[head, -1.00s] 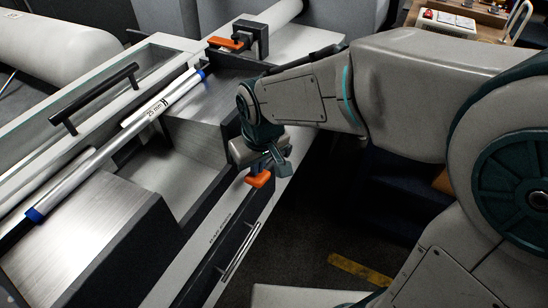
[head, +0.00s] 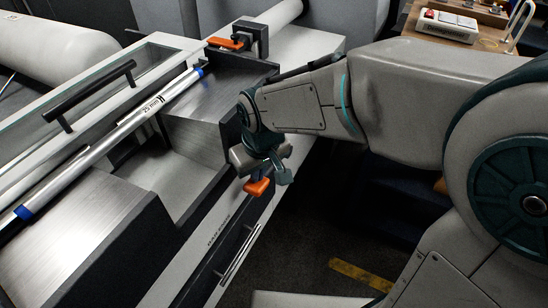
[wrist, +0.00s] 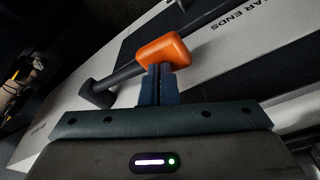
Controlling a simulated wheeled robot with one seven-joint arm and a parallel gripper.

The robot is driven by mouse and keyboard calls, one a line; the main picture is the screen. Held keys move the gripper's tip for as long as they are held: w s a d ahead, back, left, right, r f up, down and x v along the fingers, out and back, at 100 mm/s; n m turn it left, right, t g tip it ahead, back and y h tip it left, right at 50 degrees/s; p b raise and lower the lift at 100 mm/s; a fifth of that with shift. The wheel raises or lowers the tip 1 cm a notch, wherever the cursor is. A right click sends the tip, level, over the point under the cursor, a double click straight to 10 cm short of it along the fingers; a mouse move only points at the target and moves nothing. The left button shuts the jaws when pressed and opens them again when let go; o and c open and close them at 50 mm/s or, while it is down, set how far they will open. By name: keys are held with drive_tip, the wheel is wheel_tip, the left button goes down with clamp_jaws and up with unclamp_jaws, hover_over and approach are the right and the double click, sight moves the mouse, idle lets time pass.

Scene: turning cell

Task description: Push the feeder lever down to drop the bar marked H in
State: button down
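The silver bar marked H (head: 110,143), with blue ends and a "25 mm" label, lies along the feeder's upper edge at left in the head view. The feeder lever has an orange grip (head: 257,188) on the feeder's front side. In the wrist view its orange grip (wrist: 166,50) and dark arm (wrist: 108,88) show across the fingertips. My gripper (head: 279,172) is at the lever. Its fingers (wrist: 158,70) are together with only a thin line between them, and their tips meet or overlap the orange grip. I cannot tell whether they press on it.
A second orange lever (head: 224,43) sits on a dark block at the back. A black handle (head: 90,95) is on the glazed cover. The front panel bears "BAR ENDS" lettering (wrist: 228,28) and a bar handle (head: 238,257). Dark floor lies to the right.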

sight(257, 184)
drive_tip(key=shift+f, duration=0.15)
drive_tip(key=shift+s+f+b, duration=0.1)
drive_tip(key=shift+f+b, duration=0.75)
drive_tip(key=shift+b, duration=0.05)
drive_tip(key=shift+f, duration=0.1)
drive_tip(key=shift+s+a+f+b, duration=0.15)
drive_tip(key=shift+f+b, duration=0.7)
drive_tip(key=shift+f, duration=0.15)
